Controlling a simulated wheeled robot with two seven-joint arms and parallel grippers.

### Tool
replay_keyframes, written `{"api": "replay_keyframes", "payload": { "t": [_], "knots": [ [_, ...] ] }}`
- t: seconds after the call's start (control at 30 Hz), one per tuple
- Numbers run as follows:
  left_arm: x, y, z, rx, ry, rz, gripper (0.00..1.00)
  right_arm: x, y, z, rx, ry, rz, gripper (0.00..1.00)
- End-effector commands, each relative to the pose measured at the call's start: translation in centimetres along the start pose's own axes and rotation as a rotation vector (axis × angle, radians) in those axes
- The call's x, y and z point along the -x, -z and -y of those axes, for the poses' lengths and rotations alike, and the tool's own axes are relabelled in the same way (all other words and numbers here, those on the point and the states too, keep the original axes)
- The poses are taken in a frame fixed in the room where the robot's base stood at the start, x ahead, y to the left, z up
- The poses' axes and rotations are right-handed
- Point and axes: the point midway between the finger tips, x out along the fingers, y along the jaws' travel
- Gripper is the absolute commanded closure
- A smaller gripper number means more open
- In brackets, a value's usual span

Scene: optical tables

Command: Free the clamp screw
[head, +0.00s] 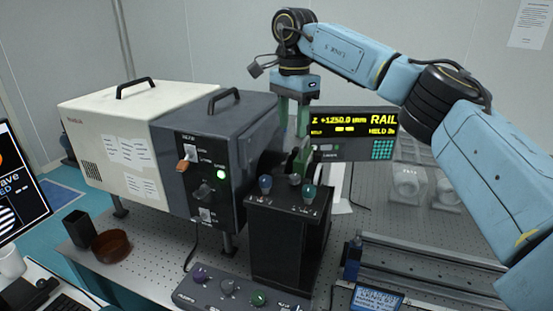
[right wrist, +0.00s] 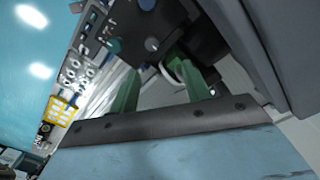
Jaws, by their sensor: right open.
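A black upright block (head: 290,225) stands on the optical table and carries a blue knob (head: 265,184), a teal knob (head: 309,191) and a small dark grey knob (head: 294,179) between them. I cannot tell for sure which of these is the clamp screw. My right gripper (head: 298,158) is open and points down just behind and above the block's top. In the right wrist view its two green fingers (right wrist: 158,70) are apart, with the grey knob (right wrist: 152,44) and teal knob (right wrist: 115,46) beyond them. I see nothing held. My left gripper is out of view.
A dark grey and cream instrument box (head: 235,150) stands close at left, with a lit green lamp. A display (head: 352,133) reading RAIL and HELD stands behind the gripper. A control box (head: 235,290) lies in front and a rail (head: 430,265) at right.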

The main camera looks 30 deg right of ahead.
Motion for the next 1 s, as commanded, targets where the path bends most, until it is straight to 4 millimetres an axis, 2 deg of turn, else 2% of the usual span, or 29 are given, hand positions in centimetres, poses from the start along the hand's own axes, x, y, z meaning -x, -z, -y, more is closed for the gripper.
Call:
{"api": "replay_keyframes", "payload": {
  "t": [0.03,0.07,0.13,0.17,0.3,0.4,0.5,0.73,0.83,1.0],
  "knots": [
    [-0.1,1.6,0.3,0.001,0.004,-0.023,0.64,0.0,0.2,-0.1,-0.003,-0.001,-0.003,0.52],
    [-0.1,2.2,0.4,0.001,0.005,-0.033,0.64,-0.2,0.3,-0.1,-0.003,-0.002,-0.004,0.52],
    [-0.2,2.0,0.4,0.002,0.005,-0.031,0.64,-1.0,0.3,-0.1,-0.003,-0.004,-0.005,0.52],
    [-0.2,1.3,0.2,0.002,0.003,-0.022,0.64,-1.5,0.3,-0.2,-0.003,-0.004,-0.004,0.52],
    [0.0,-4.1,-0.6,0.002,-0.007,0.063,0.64,-4.3,0.2,-0.2,-0.002,-0.005,-0.003,0.52],
    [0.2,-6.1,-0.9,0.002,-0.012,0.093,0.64,-6.5,0.2,-0.2,-0.002,-0.005,-0.003,0.52],
    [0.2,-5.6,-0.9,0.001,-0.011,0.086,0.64,-8.5,0.2,-0.2,-0.003,-0.004,-0.002,0.52],
    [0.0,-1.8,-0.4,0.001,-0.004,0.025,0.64,-11.9,0.1,-0.1,-0.002,-0.001,-0.001,0.52],
    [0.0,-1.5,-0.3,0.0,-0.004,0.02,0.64,-12.7,0.1,-0.1,-0.002,-0.001,-0.001,0.52],
    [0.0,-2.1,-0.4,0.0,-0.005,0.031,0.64,-13.1,0.1,-0.1,-0.002,0.0,-0.001,0.52]
  ]
}}
